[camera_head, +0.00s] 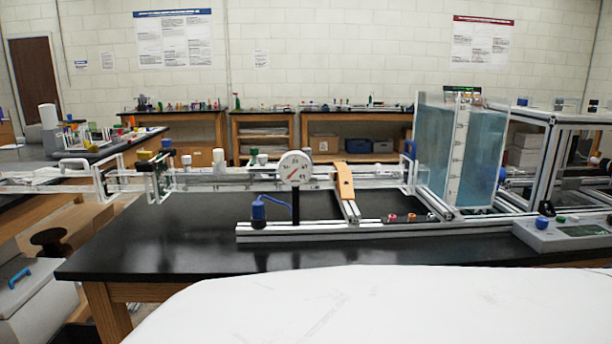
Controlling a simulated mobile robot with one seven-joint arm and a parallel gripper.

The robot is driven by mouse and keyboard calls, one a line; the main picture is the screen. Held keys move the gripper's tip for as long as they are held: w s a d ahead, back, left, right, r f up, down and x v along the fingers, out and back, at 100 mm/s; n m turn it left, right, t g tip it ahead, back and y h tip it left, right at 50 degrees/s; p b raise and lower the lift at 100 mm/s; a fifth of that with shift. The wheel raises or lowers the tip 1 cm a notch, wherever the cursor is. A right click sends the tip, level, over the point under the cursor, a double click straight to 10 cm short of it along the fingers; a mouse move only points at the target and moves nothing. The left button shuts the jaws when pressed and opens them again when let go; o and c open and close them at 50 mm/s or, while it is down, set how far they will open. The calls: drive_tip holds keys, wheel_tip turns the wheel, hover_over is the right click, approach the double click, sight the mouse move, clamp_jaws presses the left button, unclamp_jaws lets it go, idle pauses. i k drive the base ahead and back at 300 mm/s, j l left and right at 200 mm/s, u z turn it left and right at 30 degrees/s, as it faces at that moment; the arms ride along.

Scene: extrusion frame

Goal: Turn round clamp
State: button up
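An aluminium extrusion frame (330,231) lies on the black table (160,245). An orange, strap-like piece (345,182) sits tilted on its crosspiece; I cannot tell whether this is the clamp. A blue part with a dark base (258,210) is at the frame's left end. A white round dial gauge (295,167) stands upright on a black post beside it. My gripper is not in view.
A tall clear tank of bluish liquid (482,155) stands at the back right. A grey box with a display (565,232) sits on the table's right side. White rails run along the back. The black tabletop is clear at left front.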

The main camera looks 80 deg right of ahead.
sight(166, 143)
drive_tip(key=z, duration=2.35)
drive_tip(key=i+j, duration=0.15)
drive_tip(key=j, duration=0.4)
drive_tip(key=i+j+z, duration=0.1)
drive_tip(key=j, duration=0.4)
drive_tip(key=i+j, duration=0.15)
drive_tip(key=j, duration=0.4)
drive_tip(key=i+j+z, duration=0.1)
drive_tip(key=j, duration=0.45)
drive_tip(key=i+j, duration=0.15)
drive_tip(key=j, duration=0.4)
drive_tip(key=i+j+z, duration=0.1)
drive_tip(key=j, duration=0.5)
drive_tip(key=i+j, duration=0.1)
drive_tip(key=j, duration=0.45)
